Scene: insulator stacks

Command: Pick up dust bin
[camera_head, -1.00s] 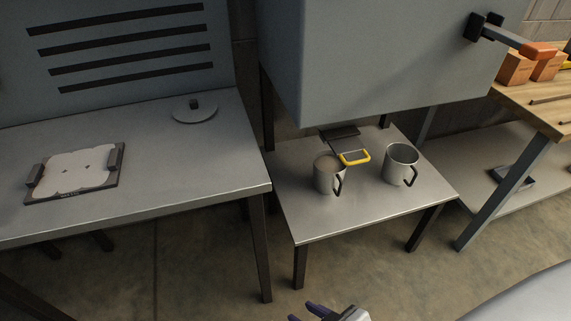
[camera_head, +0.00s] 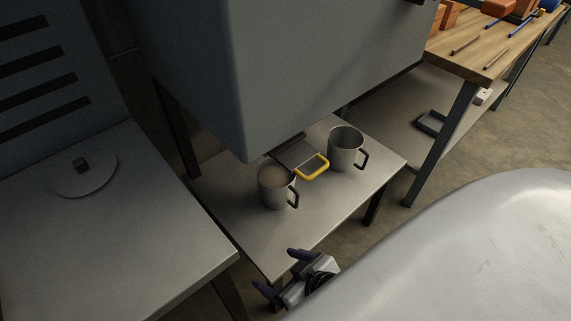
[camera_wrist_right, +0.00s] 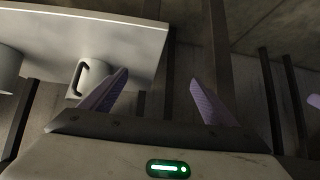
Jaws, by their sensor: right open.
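Two grey mug-shaped metal containers with black handles stand upright on a low metal table (camera_head: 330,215). The left one (camera_head: 272,188) holds something brownish; the right one (camera_head: 343,150) looks empty. I cannot tell which is the dust bin. My right gripper (camera_head: 277,271) is open and empty by the table's front edge, apart from both containers. In the right wrist view, its open fingers (camera_wrist_right: 160,80) are beside the table edge, with one container (camera_wrist_right: 98,72) left of them and part of another (camera_wrist_right: 8,70) at the left border. My left gripper is out of view.
A yellow-rimmed flat piece (camera_head: 313,167) lies between the containers, under a large grey cabinet (camera_head: 280,70) overhanging the table's back. A metal bench (camera_head: 130,220) with a round disc (camera_head: 85,172) stands left. A wooden workbench (camera_head: 480,60) stands at the upper right.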

